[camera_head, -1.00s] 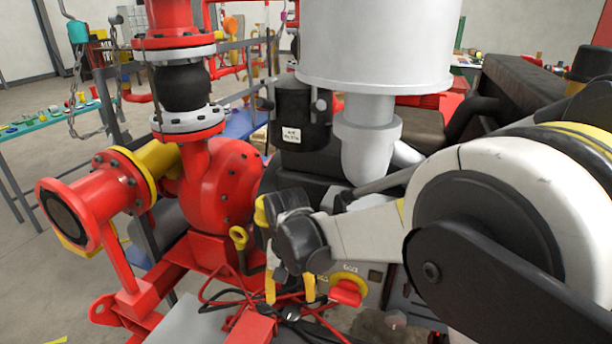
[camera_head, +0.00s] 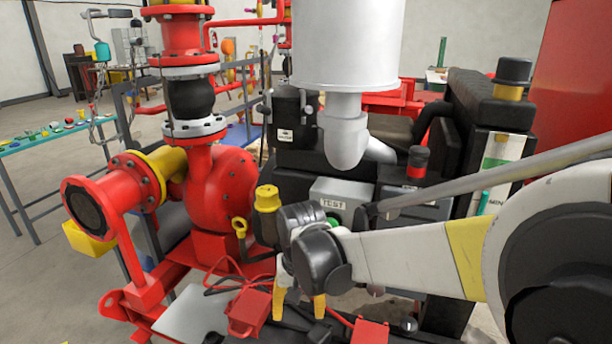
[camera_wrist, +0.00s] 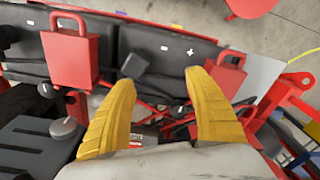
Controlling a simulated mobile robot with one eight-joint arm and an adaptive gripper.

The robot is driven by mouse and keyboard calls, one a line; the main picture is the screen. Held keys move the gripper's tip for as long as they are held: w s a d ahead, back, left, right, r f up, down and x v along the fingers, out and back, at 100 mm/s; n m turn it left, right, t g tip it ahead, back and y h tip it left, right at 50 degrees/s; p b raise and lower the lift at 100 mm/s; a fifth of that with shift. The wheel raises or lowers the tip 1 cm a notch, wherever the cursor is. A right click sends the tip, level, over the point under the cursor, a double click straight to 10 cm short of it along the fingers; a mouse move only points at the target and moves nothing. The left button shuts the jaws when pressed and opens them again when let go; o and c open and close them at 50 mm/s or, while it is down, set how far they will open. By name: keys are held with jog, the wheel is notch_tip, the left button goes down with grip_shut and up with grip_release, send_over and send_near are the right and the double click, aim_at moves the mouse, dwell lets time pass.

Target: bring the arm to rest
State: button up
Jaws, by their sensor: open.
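My gripper (camera_head: 299,304) points down in the head view, in front of the engine and right of the red pump. Its yellow fingers are apart. In the wrist view the two yellow fingers (camera_wrist: 160,100) are spread wide with nothing held between them. My pale arm runs from the gripper to the right edge of the head view.
The red pump (camera_head: 222,195) with its flanged pipe stands left of my gripper. A grey box marked TEST (camera_head: 340,197) is just behind it. Black batteries (camera_wrist: 140,45) with red padlock-shaped pieces (camera_wrist: 70,52) and cables lie below. A white cylinder (camera_head: 347,45) rises behind.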

jog(key=s+d+r+t, duration=0.3)
jog(key=s+d, duration=0.4)
jog(key=d, duration=0.3)
jog(key=s+d+r+t, duration=0.3)
jog(key=s+d+r, duration=0.3)
jog(key=d, duration=0.4)
jog(key=shift+s+d+r+m, duration=0.3)
jog(key=shift+s+m, duration=0.1)
jog(key=shift+s, duration=0.35)
